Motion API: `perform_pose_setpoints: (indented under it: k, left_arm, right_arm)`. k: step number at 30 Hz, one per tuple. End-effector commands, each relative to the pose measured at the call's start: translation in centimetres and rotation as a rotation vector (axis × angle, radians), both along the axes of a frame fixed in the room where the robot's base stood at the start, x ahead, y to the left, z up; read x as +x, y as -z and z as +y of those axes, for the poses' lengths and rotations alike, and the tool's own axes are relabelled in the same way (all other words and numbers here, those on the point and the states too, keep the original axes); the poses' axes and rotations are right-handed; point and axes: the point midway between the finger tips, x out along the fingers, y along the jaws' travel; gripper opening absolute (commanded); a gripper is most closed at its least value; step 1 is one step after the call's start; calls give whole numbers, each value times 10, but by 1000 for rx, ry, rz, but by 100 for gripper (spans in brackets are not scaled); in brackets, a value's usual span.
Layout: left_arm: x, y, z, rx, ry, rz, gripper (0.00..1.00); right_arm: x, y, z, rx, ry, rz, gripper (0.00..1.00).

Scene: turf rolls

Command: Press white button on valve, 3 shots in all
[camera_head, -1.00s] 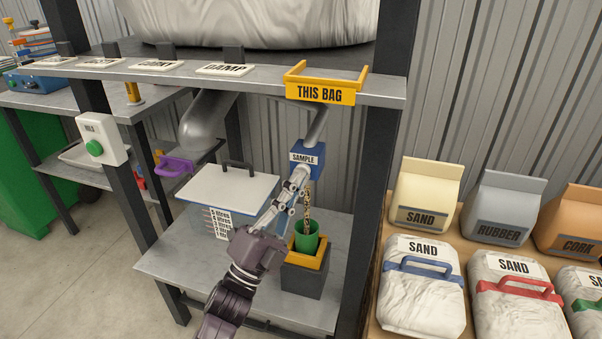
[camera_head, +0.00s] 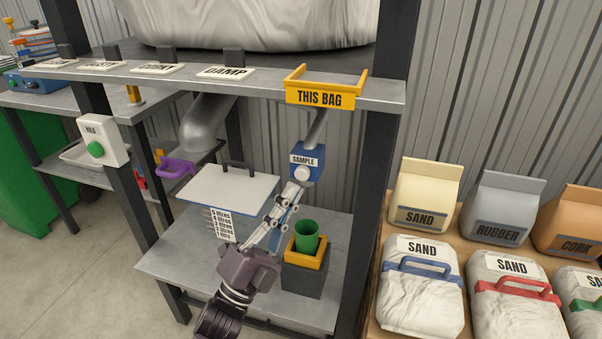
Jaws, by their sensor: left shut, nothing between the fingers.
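The blue valve (camera_head: 318,152) labelled SAMPLE hangs under the shelf on a grey pipe. Its white button (camera_head: 302,174) faces me and shows clear. My left gripper (camera_head: 296,188) is shut and empty, its tips just below and left of the button; I cannot tell whether they touch it. A green cup (camera_head: 307,236) stands upright in a yellow holder (camera_head: 290,256) on a dark block below the valve. What is inside the cup is hard to see. No stream shows between valve and cup. My right gripper is not in view.
A lidded box (camera_head: 228,190) with a litre scale stands left of my arm. A shelf edge (camera_head: 385,92) with a yellow THIS BAG bracket (camera_head: 320,98) runs above. A rack post stands right of the cup; SAND bags (camera_head: 422,310) lie beyond it.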

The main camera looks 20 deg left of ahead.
Motion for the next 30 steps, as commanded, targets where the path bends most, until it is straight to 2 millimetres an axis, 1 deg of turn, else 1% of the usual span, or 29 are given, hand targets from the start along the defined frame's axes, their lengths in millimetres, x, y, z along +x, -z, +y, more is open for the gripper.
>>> perform_pose_setpoints:
  k: [6,9,18,22,23,26,29,30]
  left_arm:
    - [-22,-1,1,-1,1,0,0]
    - [-28,0,1,-1,1,0,0]
    - [-30,-1,1,-1,1,-1,0]
    - [-27,2,3,-12,-4,23,0]
    - [-25,4,5,-21,-8,41,0]
    - [-13,19,16,-78,-29,155,0]
    - [1,46,33,-172,-63,332,0]
    - [5,60,40,-217,-77,415,0]
  right_arm:
    - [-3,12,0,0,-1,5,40]
    - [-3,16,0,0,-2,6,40]
    - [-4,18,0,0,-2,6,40]
    - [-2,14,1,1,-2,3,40]
    - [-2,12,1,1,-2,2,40]
    - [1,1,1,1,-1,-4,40]
    - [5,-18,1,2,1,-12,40]
    - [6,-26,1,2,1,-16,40]
